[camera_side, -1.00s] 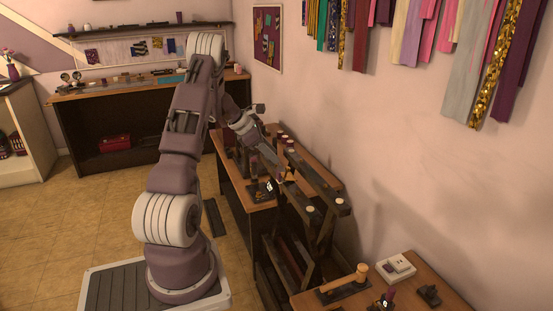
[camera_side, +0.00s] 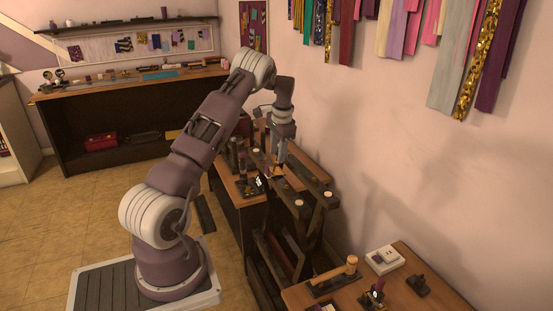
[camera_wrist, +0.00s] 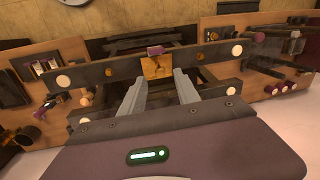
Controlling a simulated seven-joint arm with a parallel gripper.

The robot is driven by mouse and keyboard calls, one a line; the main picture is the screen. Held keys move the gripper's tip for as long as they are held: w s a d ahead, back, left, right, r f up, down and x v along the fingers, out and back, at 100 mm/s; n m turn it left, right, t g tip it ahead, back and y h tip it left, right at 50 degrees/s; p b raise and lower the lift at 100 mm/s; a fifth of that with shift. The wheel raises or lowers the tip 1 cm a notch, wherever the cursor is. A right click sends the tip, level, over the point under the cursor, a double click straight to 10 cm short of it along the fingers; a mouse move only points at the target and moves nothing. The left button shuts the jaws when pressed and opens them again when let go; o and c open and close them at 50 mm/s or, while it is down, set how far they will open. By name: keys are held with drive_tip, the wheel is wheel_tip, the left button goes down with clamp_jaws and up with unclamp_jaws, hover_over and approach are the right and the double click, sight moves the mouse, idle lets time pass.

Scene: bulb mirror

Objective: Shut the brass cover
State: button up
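The brass cover (camera_wrist: 156,67) shows in the wrist view as a small gold square plate on a dark rail, with a purple tab (camera_wrist: 155,51) at its far edge. In the side view the brass piece (camera_side: 278,171) is small, on the dark frame on the bench. I cannot tell how far the cover is open. My gripper (camera_wrist: 160,76) is open and empty, its two grey fingers apart, with the plate showing between and beyond their tips. In the side view my gripper (camera_side: 280,157) points down just above the brass piece; I cannot tell whether they touch.
Dark rails (camera_wrist: 95,73) with pale round caps cross the frame around the plate. A small black stand (camera_side: 256,187) sits on the bench to the left. A wooden mallet (camera_side: 334,273) lies on the nearer bench. The pink wall (camera_side: 400,150) stands close on the right.

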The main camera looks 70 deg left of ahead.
sight(272, 171)
drive_tip(key=shift+a+f, duration=0.15)
drive_tip(key=shift+f, duration=0.65)
drive_tip(key=shift+a+f, duration=0.1)
drive_tip(key=shift+f, duration=0.65)
clamp_jaws()
drive_tip(key=shift+s+f+t, duration=0.2)
drive_tip(key=shift+s+t, duration=0.5)
drive_tip(key=shift+t, duration=0.2)
drive_tip(key=shift+s+f+t, duration=0.2)
drive_tip(key=shift+f+t, duration=0.05)
drive_tip(key=shift+t, duration=0.35)
unclamp_jaws()
drive_tip(key=v, duration=0.7)
